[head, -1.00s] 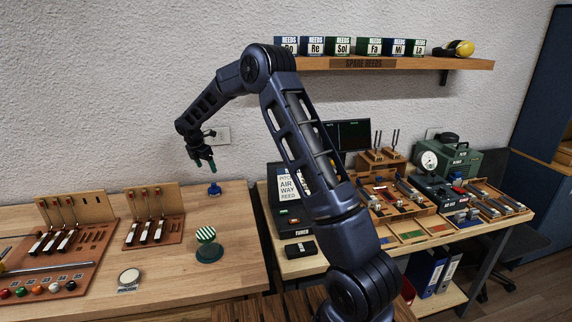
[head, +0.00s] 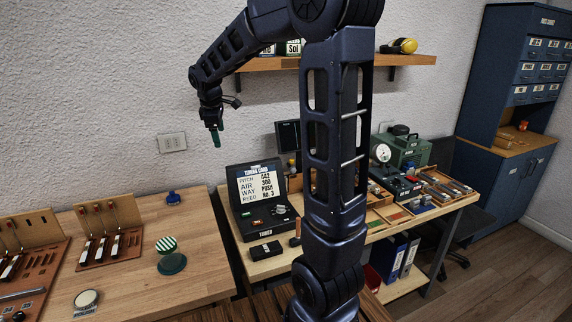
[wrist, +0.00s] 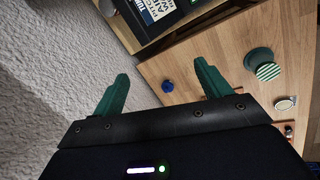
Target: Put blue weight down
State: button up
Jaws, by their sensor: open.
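The blue weight (head: 173,198) stands on the wooden bench top, near its back right corner, by the wall. It also shows in the wrist view (wrist: 168,86), on the bench beyond the gap between my fingers, apart from them. My gripper (head: 216,138) is in the air above and to the right of the weight in the head view. Its green fingers are spread and empty in the wrist view (wrist: 160,88).
A green-and-white striped piece on a green base (head: 170,256) stands on the bench. A round pale disc (head: 86,300) and a key rack (head: 104,238) are further left. A gap separates the bench from the tuner box (head: 262,204) table.

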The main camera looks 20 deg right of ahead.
jog(key=s+d+m, duration=0.4)
jog(key=s, duration=0.5)
jog(key=s+d+m+t+y, duration=0.1)
jog(key=s+d+m, duration=0.3)
jog(key=s, duration=0.6)
jog(key=s+d+f+m, duration=0.1)
jog(key=s+d+m, duration=0.4)
jog(key=s, duration=0.5)
jog(key=shift+s+m+t, duration=0.25)
jog(key=shift+m+t, duration=0.15)
jog(key=shift+m, duration=0.2)
jog(key=shift+f, duration=0.1)
